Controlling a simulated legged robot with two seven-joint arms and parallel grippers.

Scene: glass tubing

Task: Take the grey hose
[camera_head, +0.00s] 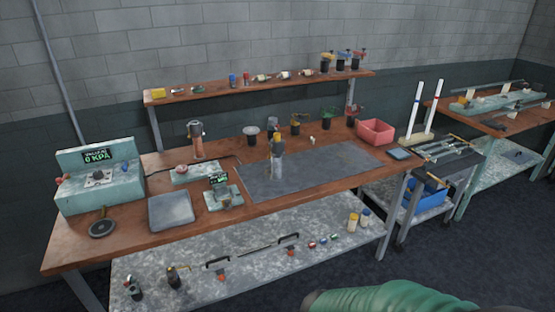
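I cannot make out a grey hose for certain. A thin dark line, perhaps a tube or cable (222,157), runs on the wooden workbench (130,235) behind the grey mat. Dark rod-like pieces with bent ends (254,249) lie on the lower shelf (210,285); whether any is a hose I cannot tell. Neither of my grippers shows in this view, so whether they are open or shut is hidden.
A teal gauge box (97,190) reading 0 KPA stands at the bench's left end. A dark grey mat (330,172) covers the middle, with an upright tool (277,155) on it. A red bin (375,132) stands to its right. A rear shelf (225,90) holds small items.

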